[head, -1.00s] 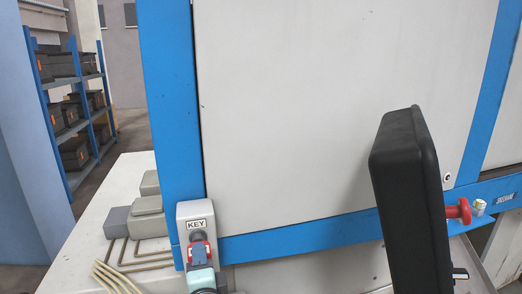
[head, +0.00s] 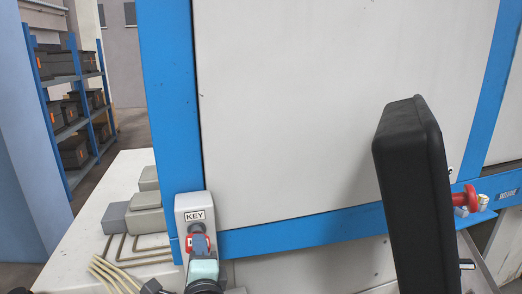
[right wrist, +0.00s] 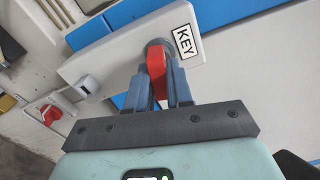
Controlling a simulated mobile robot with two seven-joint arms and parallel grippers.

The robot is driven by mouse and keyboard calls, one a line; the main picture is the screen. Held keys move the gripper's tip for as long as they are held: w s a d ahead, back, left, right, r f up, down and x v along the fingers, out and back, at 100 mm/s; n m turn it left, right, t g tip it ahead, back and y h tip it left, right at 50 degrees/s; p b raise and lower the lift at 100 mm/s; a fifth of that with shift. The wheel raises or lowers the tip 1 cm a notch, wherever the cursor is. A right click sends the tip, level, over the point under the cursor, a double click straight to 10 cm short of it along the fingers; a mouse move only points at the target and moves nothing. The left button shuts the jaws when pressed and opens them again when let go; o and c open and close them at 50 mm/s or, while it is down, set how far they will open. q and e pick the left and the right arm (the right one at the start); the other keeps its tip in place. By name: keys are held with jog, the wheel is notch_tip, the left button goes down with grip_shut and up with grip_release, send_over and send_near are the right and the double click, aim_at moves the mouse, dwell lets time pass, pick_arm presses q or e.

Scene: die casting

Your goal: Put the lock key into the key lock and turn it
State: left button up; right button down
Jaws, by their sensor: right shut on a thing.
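The key lock (head: 195,228) is a dark round cylinder on the front of a light grey box with a KEY label. The lock key (head: 187,242) is red and mostly covered by my right gripper (head: 200,243). In the right wrist view, the blue fingers of the right gripper (right wrist: 164,86) are shut on the red key (right wrist: 157,68). The key's far end meets the lock (right wrist: 156,45) in that view. How deep it sits is hidden. My left gripper is not in view.
A black panel (head: 412,170) stands at the right of the head view, near a red knob (head: 465,198). The blue-framed machine (head: 172,110) rises behind the lock box. Grey boxes (head: 147,200) and pale cables (head: 108,270) lie left of it.

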jog(key=shift+d+r+m+b, duration=0.1)
jog(key=shift+r+m+b, duration=0.05)
jog(key=shift+m+b, duration=1.2)
jog(key=shift+m, duration=0.35)
jog(key=shift+b, duration=0.3)
jog(key=shift+w+f+m+b, duration=0.1)
jog(key=shift+f+m+b, duration=0.1)
jog(key=shift+m+b, duration=2.1)
jog(key=shift+m, duration=0.5)
